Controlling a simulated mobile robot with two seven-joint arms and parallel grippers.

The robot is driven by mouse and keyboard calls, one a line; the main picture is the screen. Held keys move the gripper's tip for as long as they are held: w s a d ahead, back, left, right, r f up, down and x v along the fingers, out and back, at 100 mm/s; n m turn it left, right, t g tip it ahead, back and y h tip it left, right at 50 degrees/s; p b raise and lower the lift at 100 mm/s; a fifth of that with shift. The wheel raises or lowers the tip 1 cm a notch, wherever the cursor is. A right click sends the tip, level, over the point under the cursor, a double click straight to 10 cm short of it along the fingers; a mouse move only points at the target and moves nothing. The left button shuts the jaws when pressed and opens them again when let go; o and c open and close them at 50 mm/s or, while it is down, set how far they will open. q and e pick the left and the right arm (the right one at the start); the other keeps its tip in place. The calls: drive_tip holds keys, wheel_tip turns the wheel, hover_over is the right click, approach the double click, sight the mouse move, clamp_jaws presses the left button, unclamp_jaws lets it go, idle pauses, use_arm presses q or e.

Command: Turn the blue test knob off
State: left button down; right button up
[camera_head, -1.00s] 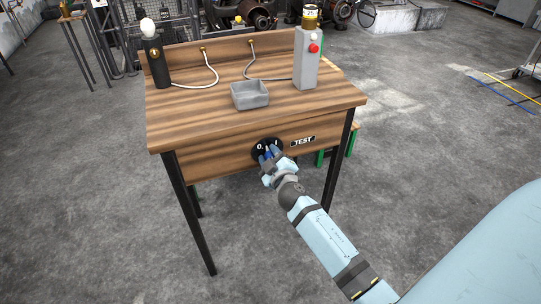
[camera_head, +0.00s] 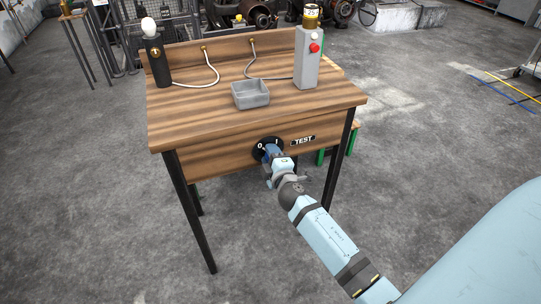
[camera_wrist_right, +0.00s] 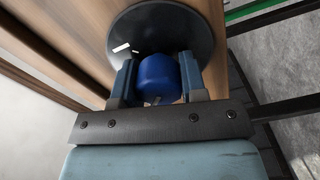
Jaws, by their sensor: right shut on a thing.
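The blue test knob (camera_wrist_right: 158,78) sits on a black round dial plate (camera_head: 259,143) on the table's wooden front, left of the TEST label (camera_head: 303,141). White "0" and "I" marks show on the plate in the head view. My right gripper (camera_head: 272,153) is at the knob. In the right wrist view its two fingers (camera_wrist_right: 158,80) stand on either side of the knob and are shut on it. The gripper hides most of the knob in the head view. Which mark the knob points to cannot be told. My left gripper is not in view.
On the wooden table (camera_head: 200,111) stand a grey tray (camera_head: 250,94), a black post with a white bulb (camera_head: 157,58) and a grey box with a red button (camera_head: 306,60). Cables run behind the tray. The floor before the table is clear.

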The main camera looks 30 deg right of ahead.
drive_tip(key=shift+r, duration=0.1)
drive_tip(key=o, duration=0.9)
drive_tip(key=shift+w, duration=0.1)
drive_tip(key=shift+o, duration=0.2)
